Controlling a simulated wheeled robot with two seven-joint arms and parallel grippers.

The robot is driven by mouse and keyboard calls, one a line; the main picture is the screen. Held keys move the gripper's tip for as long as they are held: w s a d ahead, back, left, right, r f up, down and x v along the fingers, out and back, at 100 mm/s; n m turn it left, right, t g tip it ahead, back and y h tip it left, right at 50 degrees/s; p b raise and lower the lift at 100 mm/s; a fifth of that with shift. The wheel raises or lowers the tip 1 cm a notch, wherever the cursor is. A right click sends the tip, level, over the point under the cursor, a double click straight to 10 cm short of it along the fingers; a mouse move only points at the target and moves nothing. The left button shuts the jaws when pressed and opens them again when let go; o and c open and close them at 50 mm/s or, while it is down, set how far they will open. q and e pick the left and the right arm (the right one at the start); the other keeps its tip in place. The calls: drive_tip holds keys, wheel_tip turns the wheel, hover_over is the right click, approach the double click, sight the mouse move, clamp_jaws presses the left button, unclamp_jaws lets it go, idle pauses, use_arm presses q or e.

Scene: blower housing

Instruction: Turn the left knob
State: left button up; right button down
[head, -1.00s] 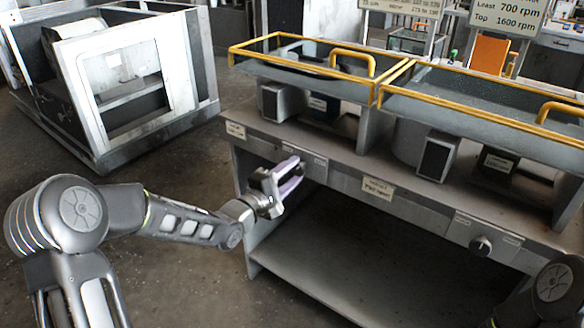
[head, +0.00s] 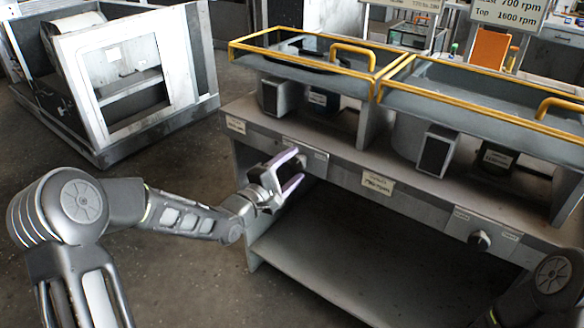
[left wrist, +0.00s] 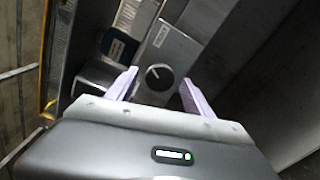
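The left knob (left wrist: 159,77) is a dark round dial with a light pointer mark on the bench's front panel. In the left wrist view it sits between and beyond the two pale lilac fingers of my left gripper (left wrist: 157,90). The fingers are open and I see no contact with the knob. In the head view my left gripper (head: 290,172) is in front of the panel's left part and mostly hides that knob. The right knob (head: 479,241) is in plain view at the panel's right. My right gripper is not in view; only part of my right arm shows at lower right.
The grey bench (head: 330,245) has an open lower shelf space. Yellow-framed clear covers (head: 300,55) with handles stand above it. A label (head: 377,183) reading an rpm value sits mid-panel. A white-framed housing (head: 110,85) stands at back left. Floor between is clear.

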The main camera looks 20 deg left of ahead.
use_arm(q)
drive_tip(key=v, duration=0.7)
drive_tip(key=shift+s, duration=0.4)
idle(0.3)
drive_tip(key=s+f+m+g+y+p, duration=0.2)
drive_tip(key=s+f+m+g, duration=0.15)
drive_tip(key=f, duration=0.45)
drive_tip(key=s+f+m+g+y+p, duration=0.1)
drive_tip(key=s+f+m+g+y, duration=0.15)
drive_tip(key=f+m, duration=0.4)
drive_tip(key=s+d+f+m+g+h+p, duration=0.1)
drive_tip(key=s+d+f+g+p, duration=0.3)
drive_tip(key=s, duration=0.9)
drive_tip(key=s+d+f+m+g+h+p, duration=0.1)
drive_tip(key=s+d+f+m+g+p, duration=0.3)
drive_tip(key=s+d, duration=0.5)
drive_tip(key=s+f+g, duration=0.2)
drive_tip(key=s+f, duration=0.1)
drive_tip(key=s, duration=0.1)
drive_tip(key=shift+s+d+f+p, duration=0.25)
drive_tip(key=shift+d+f+p, duration=0.05)
drive_tip(key=shift+d+p, duration=0.1)
